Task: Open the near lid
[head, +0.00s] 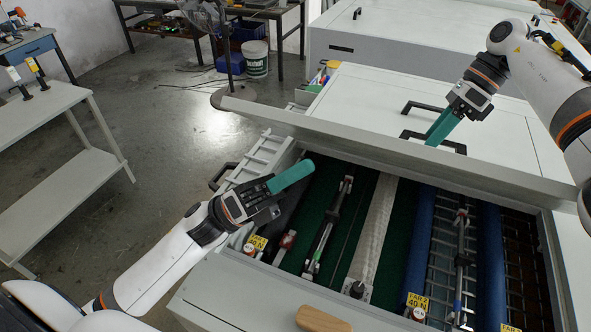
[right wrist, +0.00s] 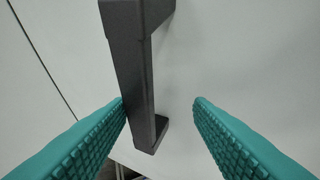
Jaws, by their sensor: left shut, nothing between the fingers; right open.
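The near lid (head: 345,140) of the white machine is raised or shifted back, and the space below its thick front edge is uncovered. A black handle (head: 455,147) sits on its top near that edge; a second black handle (head: 422,106) is just behind. My right gripper (head: 438,130) is open at the handles. In the right wrist view a black handle (right wrist: 130,65) lies between the open fingers (right wrist: 160,105), closer to the left finger; contact is unclear. My left gripper (head: 308,168) is shut and empty, over the uncovered opening below the lid edge.
Inside the machine are green belts (head: 391,240), blue rollers (head: 420,240) and metal rods. A wooden grip (head: 322,320) is at the front edge. A white shelf table (head: 50,110) stands left. A white bucket (head: 255,58) is behind.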

